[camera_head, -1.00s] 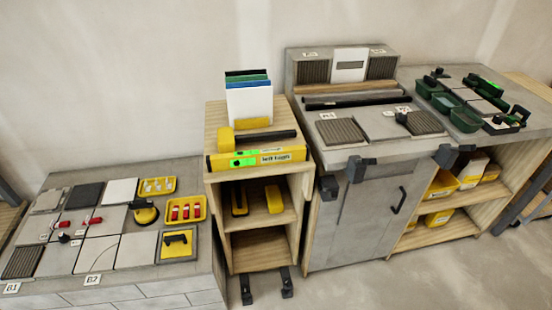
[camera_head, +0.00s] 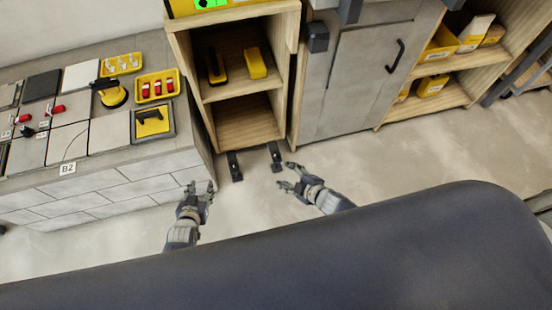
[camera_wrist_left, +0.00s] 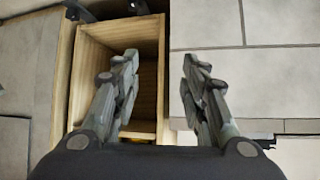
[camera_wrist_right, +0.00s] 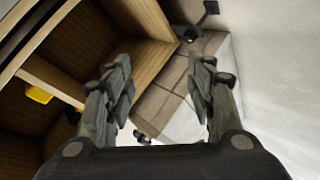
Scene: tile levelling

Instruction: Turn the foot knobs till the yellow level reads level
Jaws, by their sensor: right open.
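The yellow level (camera_head: 240,10) lies on top of the wooden shelf cart, cut off by the top edge of the head view; a bright green patch shows on it and its reading cannot be made out. Two black foot knobs show on the floor at the cart's front, the left foot (camera_head: 235,166) and the right foot (camera_head: 275,157). My left gripper (camera_head: 199,187) is open and empty, below and left of the left foot. My right gripper (camera_head: 284,178) is open and empty, just below the right foot and apart from it. Both wrist views show spread fingers with nothing between them.
The wooden cart (camera_head: 248,88) holds yellow-and-black tools on its upper shelf. A tiled block (camera_head: 110,188) stands close left of my left gripper. A grey cabinet (camera_head: 365,75) stands at right. The floor (camera_head: 410,155) to the right is clear.

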